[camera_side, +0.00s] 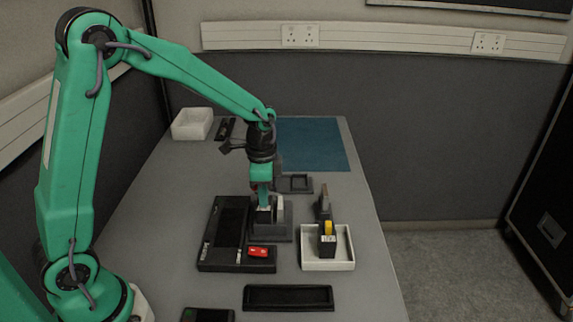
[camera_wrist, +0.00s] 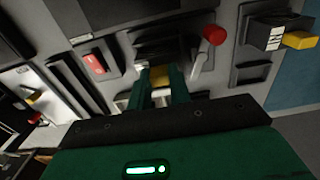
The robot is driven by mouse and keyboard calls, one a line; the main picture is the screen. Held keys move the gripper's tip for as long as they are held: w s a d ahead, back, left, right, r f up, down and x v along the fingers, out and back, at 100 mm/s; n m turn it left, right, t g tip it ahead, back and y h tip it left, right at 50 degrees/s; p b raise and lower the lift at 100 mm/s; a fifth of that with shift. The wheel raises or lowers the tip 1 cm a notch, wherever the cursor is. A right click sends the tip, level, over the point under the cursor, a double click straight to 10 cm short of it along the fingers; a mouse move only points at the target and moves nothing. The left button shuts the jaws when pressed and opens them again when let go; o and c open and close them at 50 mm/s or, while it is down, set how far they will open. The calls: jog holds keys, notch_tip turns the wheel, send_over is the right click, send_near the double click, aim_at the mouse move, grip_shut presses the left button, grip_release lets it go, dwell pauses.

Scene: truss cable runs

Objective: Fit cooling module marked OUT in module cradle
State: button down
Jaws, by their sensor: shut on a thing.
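My gripper (camera_side: 264,200) points down over a dark grey fixture (camera_side: 279,233) that looks like the module cradle. In the wrist view my gripper (camera_wrist: 160,85) is shut on a module with a yellow part (camera_wrist: 159,74) between the fingers. The fingers hide most of this module, and no mark on it can be read. I cannot tell whether it is seated in the fixture or just above it. Another dark module with a yellow tab and white label (camera_side: 328,241) stands in a white tray.
A black unit (camera_side: 228,225) with a red part (camera_side: 258,252) lies close left of the fixture. The white tray (camera_side: 340,265) and a grey upright piece (camera_side: 323,203) stand to the right. A black tray (camera_side: 288,297) lies in front. The blue mat (camera_side: 312,143) behind is clear.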

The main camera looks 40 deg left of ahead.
jog(key=shift+f, duration=0.8)
jog(key=c, duration=0.9)
grip_release()
jog(key=shift+r, duration=0.1)
jog(key=shift+r, duration=3.65)
